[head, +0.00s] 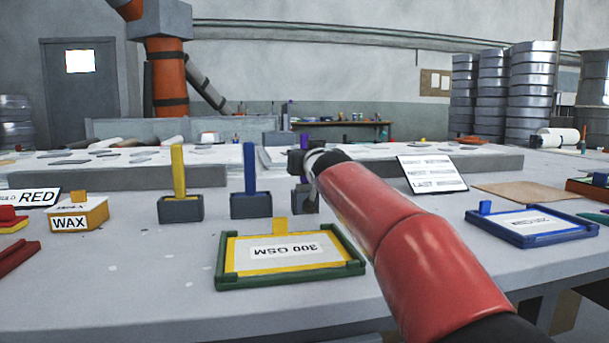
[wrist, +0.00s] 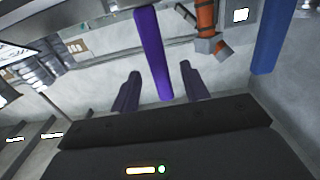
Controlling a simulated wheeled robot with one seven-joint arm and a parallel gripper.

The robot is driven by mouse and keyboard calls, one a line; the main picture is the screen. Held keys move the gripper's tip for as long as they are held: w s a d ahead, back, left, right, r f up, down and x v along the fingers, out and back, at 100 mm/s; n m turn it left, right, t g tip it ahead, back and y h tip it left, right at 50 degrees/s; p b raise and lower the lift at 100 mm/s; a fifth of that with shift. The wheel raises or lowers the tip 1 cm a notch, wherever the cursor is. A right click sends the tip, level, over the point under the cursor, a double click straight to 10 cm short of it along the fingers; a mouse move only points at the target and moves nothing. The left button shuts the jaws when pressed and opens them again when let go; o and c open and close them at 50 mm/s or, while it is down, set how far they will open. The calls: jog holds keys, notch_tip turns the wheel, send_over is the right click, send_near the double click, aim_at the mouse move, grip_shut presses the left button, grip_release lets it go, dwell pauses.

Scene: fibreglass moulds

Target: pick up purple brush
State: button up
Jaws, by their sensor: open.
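The purple brush (head: 304,141) stands upright in the head view, with its handle tip showing just above my gripper (head: 298,163). Its dark grey block (head: 305,199) is partly hidden behind my red arm. In the wrist view, the purple handle (wrist: 152,45) runs between the two fingers of my gripper (wrist: 160,68). The fingers are open, with a visible gap on each side of the handle. The brush's lower part is not visible in the wrist view.
A blue brush (head: 250,170) stands close to the left, and a yellow brush (head: 179,172) farther left. A green-edged yellow tray (head: 228,272) lies in front. A white sign (head: 432,173) and a blue tray (head: 551,239) are to the right.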

jog(key=shift+p+x, duration=0.3)
jog(key=shift+x, duration=1.15)
grip_shut()
jog(key=shift+r, duration=0.1)
